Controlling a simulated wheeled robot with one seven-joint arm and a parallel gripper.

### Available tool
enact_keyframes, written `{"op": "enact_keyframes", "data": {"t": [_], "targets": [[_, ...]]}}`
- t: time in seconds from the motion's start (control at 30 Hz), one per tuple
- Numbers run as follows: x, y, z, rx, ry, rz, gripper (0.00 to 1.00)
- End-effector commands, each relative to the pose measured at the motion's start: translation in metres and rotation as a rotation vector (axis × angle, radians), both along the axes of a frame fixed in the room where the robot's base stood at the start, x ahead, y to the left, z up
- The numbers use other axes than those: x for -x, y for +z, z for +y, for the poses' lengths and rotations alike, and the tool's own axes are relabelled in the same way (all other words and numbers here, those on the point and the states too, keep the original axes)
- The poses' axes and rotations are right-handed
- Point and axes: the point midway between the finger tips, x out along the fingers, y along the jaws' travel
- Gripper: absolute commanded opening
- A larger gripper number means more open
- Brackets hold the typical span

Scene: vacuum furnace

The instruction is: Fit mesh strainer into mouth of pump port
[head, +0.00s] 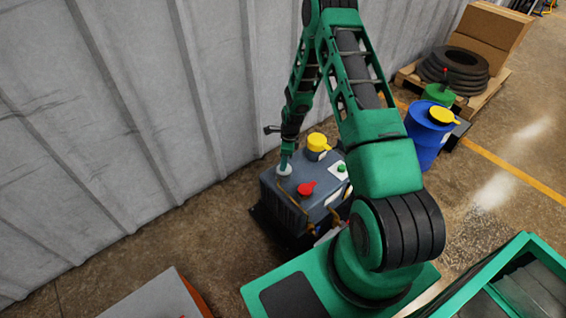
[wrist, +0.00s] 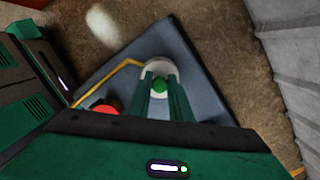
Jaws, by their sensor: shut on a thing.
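My gripper (head: 286,160) points down over the back left of the top of a grey pump box (head: 262,192). In the wrist view my gripper (wrist: 161,82) has its two green fingers closed around a small round green knob (wrist: 159,87), which looks like the handle of the mesh strainer. A pale round rim (head: 285,171) shows just under the fingertips, and also in the wrist view (wrist: 157,66). I cannot tell whether this rim is the strainer or the mouth of the pump port. The mesh itself is hidden, so its seating is unclear.
The pump box also bears a yellow cap (head: 318,142), a red cap (head: 306,188) and a brass-coloured pipe (wrist: 110,72). A corrugated wall (head: 130,110) stands close behind. A blue drum (head: 427,135) and a pallet with tyres (head: 455,68) are at right.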

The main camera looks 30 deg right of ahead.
Motion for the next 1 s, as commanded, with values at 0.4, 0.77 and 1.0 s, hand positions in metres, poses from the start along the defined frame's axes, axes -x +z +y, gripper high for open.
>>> {"op": "enact_keyframes", "data": {"t": [0.4, 0.77, 1.0], "targets": [[0.0, -0.0002, -0.0002, 0.0, 0.0, 0.0, 0.0], [0.0001, -0.0032, -0.0003, 0.0, 0.0, 0.0, 0.0], [0.0, -0.004, -0.0004, 0.0, 0.0, 0.0, 0.4]]}}
